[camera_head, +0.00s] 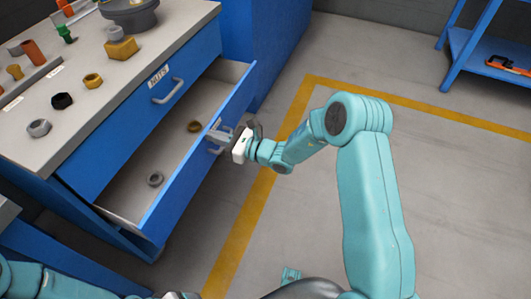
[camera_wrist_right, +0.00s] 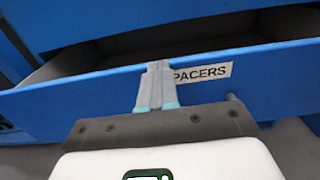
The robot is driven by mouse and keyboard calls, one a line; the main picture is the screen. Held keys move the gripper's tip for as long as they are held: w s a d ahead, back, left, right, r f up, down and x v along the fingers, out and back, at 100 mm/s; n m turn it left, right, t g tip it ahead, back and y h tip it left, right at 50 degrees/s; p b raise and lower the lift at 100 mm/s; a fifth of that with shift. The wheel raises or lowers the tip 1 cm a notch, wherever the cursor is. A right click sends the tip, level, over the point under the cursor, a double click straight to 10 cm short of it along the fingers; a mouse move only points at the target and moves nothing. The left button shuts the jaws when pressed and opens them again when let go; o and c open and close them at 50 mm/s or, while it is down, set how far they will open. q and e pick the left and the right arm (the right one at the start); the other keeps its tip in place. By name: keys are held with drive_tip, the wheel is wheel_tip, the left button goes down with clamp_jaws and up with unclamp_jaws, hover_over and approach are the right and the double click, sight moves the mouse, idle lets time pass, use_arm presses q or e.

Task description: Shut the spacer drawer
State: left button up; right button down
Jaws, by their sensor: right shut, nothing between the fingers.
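The spacer drawer (camera_head: 180,190) stands pulled out from the blue bench in the head view. Two ring-shaped parts lie inside it, a grey one (camera_head: 155,179) and a brass-coloured one (camera_head: 194,126). In the right wrist view, the drawer's blue front (camera_wrist_right: 275,72) carries a label (camera_wrist_right: 204,73) partly hidden by my fingers. My right gripper (camera_head: 217,136) is shut and empty at the outer side of the drawer front; its fingers (camera_wrist_right: 155,85) overlap the front in the wrist view. I cannot tell whether they touch it. My left arm shows at the bottom left; its gripper's fingers are unclear.
The closed nuts drawer (camera_head: 130,115) with its handle is above. Several nuts and fittings lie on the bench top (camera_head: 125,70). A blue shelf (camera_head: 470,50) holds an orange tool (camera_head: 510,66) at the far right. Grey floor with yellow lines is clear on the right.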

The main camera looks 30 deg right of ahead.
drive_tip(key=b+x, duration=0.2)
drive_tip(key=x, duration=0.8)
drive_tip(key=shift+w+a, duration=0.25)
drive_tip(key=shift+w, duration=0.05)
drive_tip(key=shift+d, duration=0.1)
